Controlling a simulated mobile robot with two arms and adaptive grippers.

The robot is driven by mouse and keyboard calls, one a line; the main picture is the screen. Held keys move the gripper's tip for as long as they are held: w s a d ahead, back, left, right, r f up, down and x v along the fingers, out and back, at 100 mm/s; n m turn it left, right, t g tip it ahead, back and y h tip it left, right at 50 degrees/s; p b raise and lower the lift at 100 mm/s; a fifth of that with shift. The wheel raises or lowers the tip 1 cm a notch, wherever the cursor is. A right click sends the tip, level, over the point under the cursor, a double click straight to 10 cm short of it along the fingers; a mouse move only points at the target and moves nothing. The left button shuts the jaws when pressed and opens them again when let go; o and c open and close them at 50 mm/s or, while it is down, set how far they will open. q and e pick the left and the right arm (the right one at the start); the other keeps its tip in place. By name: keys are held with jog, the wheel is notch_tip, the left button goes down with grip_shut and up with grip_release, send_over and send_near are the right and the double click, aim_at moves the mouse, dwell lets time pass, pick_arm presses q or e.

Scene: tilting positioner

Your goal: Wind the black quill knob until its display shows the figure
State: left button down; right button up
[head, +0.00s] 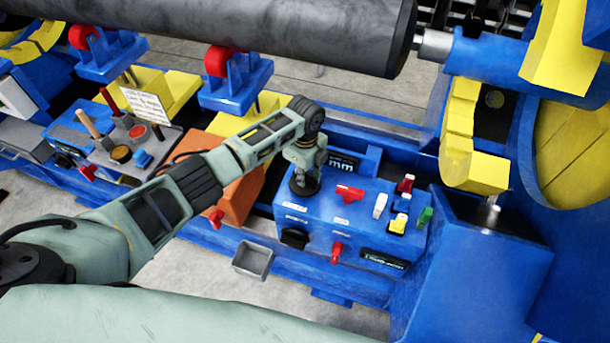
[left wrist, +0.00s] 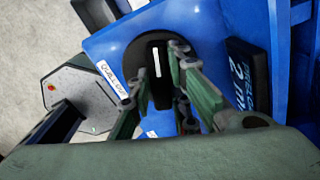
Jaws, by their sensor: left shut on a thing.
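The black quill knob (left wrist: 158,52), with a white mark, sits on the blue control box (head: 325,215) by a label that seems to begin "QUILL". My left gripper (left wrist: 158,72) is shut on it, one finger on each side. In the head view my left gripper (head: 306,165) points down onto the knob (head: 303,186) and hides part of it. A dark display (left wrist: 245,75) stands beside the knob. Its text is slanted and cut off; a 2 and "mm" seem to show. In the head view only "mm" shows on the display (head: 343,163). My right gripper is in neither view.
The box also has a red switch (head: 350,192), a red lever (head: 336,252), a black knob (head: 294,238), a lower display (head: 384,259) and several coloured switches. A grey tray (head: 253,260) is in front. A large dark cylinder (head: 250,30) lies across the back.

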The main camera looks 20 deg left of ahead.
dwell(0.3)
pick_arm(q)
jog(key=c, duration=1.6)
grip_release()
jog(key=shift+c, duration=0.2)
notch_tip(320, 180, up, 12)
